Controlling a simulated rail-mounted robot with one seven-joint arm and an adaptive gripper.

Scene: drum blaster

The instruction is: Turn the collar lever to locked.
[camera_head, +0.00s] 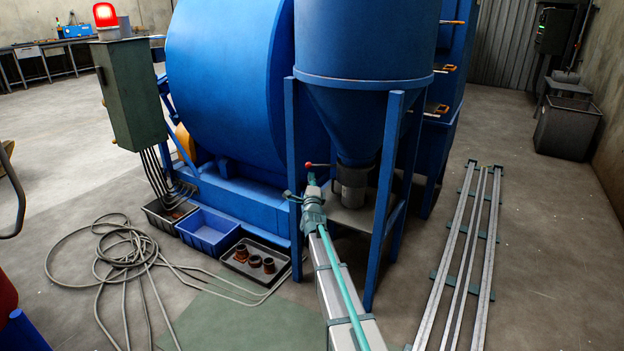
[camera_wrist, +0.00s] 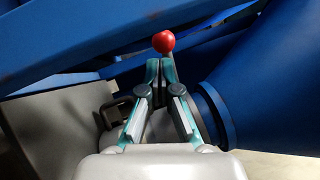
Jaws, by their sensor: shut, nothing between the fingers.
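The collar lever's red ball knob (camera_head: 308,164) sticks out to the left of the grey collar (camera_head: 352,185) under the blue hopper cone. In the wrist view the red knob (camera_wrist: 164,42) sits just beyond my fingertips; most of the lever's rod is hidden there. My gripper (camera_head: 311,178) is at the end of my arm, close to the knob. In the wrist view my gripper's fingers (camera_wrist: 160,62) come together at their tips with nothing held between them. I cannot tell whether the tips touch the knob or the lever.
Blue hopper legs (camera_head: 387,200) stand around the collar. A blue drum machine (camera_head: 225,85) is behind on the left. A tray of rusty parts (camera_head: 255,283), a blue bin (camera_head: 208,232) and loose cables (camera_head: 115,250) lie on the floor. Rails (camera_head: 466,250) lie at the right.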

